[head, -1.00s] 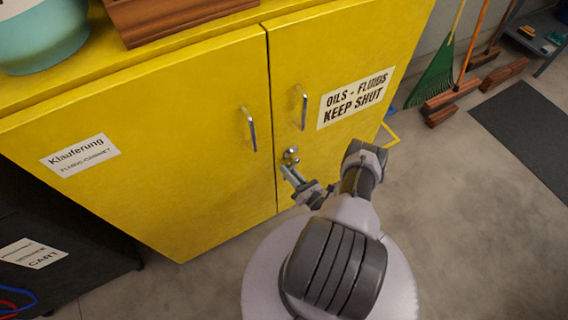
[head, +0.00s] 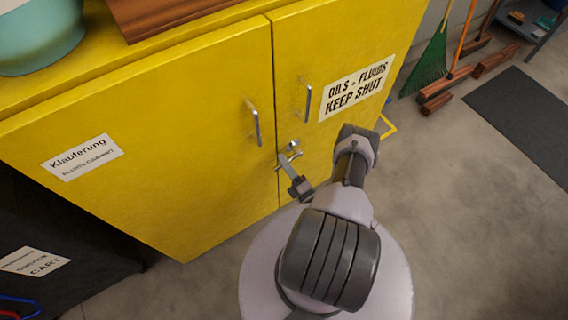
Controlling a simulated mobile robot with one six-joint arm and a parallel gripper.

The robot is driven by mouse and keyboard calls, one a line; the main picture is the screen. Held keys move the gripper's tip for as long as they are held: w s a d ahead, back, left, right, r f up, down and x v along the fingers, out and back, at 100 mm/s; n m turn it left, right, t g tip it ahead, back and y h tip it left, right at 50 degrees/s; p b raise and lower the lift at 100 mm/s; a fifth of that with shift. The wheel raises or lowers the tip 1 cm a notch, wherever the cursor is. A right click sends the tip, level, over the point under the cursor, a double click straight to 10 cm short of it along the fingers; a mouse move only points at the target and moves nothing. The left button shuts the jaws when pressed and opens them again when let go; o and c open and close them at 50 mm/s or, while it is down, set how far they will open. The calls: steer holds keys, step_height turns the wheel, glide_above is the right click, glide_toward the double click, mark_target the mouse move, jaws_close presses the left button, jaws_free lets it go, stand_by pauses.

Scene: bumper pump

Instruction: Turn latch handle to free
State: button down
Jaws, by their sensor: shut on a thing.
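The latch handle (head: 293,146) is a small metal piece at the seam of the yellow cabinet (head: 190,190), below the two door pulls. My gripper (head: 287,160) is at the latch, shut on the handle. The fingers hide part of the handle, so its exact angle is hard to tell. Both cabinet doors are closed. The left door pull (head: 254,124) and the right door pull (head: 307,102) are upright bars above the latch.
A black cart (head: 60,235) stands left of the cabinet. A teal container (head: 40,40) and a wooden box (head: 170,12) sit on top. A green broom (head: 428,65) leans at the back right. Grey floor is open on the right, with a dark mat (head: 525,120).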

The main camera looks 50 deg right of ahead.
steer(key=shift+r+m+h+p, duration=0.35)
steer(key=shift+r+m, duration=0.2)
steer(key=shift+m, duration=0.65)
steer(key=c, duration=1.4)
jaws_free()
